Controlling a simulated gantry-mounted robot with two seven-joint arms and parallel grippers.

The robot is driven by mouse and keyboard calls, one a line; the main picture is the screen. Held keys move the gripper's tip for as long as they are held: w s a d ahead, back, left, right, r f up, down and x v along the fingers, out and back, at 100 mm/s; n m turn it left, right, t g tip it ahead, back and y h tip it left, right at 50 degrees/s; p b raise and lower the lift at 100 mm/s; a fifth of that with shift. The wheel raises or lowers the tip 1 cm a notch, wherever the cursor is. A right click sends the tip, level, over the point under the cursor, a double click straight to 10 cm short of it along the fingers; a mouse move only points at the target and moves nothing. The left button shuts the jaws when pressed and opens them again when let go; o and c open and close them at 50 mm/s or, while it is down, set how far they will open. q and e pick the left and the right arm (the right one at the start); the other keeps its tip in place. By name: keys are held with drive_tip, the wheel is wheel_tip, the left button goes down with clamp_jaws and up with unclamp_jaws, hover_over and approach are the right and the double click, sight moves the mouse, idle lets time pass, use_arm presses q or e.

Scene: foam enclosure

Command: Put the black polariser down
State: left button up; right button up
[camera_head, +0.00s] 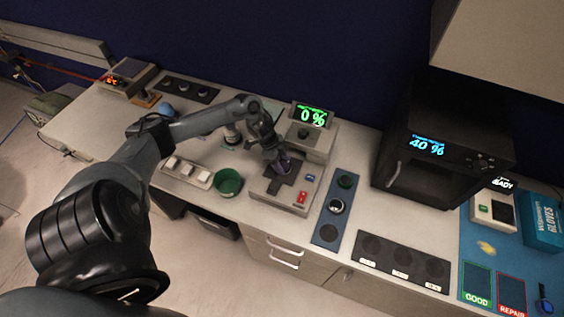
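My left gripper (276,157) is low over the grey instrument (272,201) in front of the green 0 % display. Its fingers point down, and a small dark, purplish piece (287,166) shows at the fingertips. I cannot tell if that piece is the black polariser, or if the fingers are closed on it. A dark cross-shaped area (275,187) lies on the instrument's top just below. A blue strip (320,241) to the right holds a green round piece (346,181), a silver-rimmed dark one (336,206) and a black round spot (328,233). My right gripper is out of view.
A green bowl (228,182) and a tray with white blocks (188,172) stand left of the instrument. The display unit (309,116) rises behind it. A dark slotted plate (403,262) and a black oven (440,165) are to the right.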

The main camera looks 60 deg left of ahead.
use_arm(q)
drive_tip(key=o, duration=0.4)
